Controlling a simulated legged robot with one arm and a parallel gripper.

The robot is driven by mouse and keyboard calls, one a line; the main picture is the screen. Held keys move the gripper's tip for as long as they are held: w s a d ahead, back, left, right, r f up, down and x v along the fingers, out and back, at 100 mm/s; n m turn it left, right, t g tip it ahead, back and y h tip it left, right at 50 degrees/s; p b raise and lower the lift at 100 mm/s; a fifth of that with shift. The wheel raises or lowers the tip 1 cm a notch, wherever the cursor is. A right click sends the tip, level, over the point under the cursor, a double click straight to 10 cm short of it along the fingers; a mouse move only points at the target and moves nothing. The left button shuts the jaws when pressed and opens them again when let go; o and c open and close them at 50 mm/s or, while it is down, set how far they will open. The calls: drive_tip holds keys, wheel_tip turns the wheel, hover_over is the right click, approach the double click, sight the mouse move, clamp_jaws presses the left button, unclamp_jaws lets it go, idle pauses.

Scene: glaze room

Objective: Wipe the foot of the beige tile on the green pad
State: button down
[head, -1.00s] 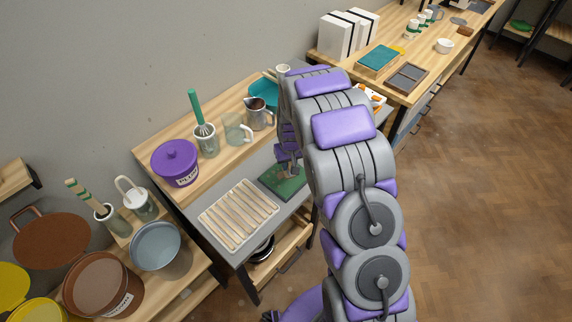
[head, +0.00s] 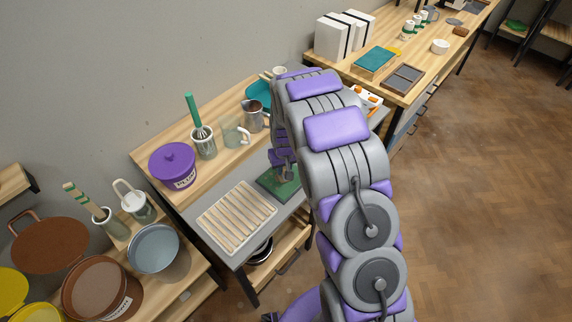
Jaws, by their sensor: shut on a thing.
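The green pad (head: 268,186) lies on the grey bench top, to the right of a slatted wooden rack. My gripper (head: 285,170) is low over the pad, partly hidden behind my arm. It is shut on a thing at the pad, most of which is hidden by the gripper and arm. I cannot clearly make out the beige tile, nor whether its foot touches the pad.
The slatted rack (head: 236,216) is empty. Buckets (head: 155,248) stand at the left.

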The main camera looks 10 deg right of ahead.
drive_tip(key=shift+s+a+f, duration=0.1)
drive_tip(key=shift+s+f, duration=0.05)
drive_tip(key=shift+s, duration=0.1)
drive_tip(key=shift+s+a, duration=0.1)
drive_tip(key=shift+a, duration=0.05)
drive_tip(key=shift+s+a, duration=0.55)
drive_tip(key=shift+a, duration=0.35)
drive_tip(key=shift+w+r+p, duration=0.1)
drive_tip(key=shift+r+p, duration=0.25)
drive_tip(key=shift+r, duration=0.25)
wheel_tip(320, 180, up, 7)
drive_tip(key=p, duration=0.2)
idle(0.3)
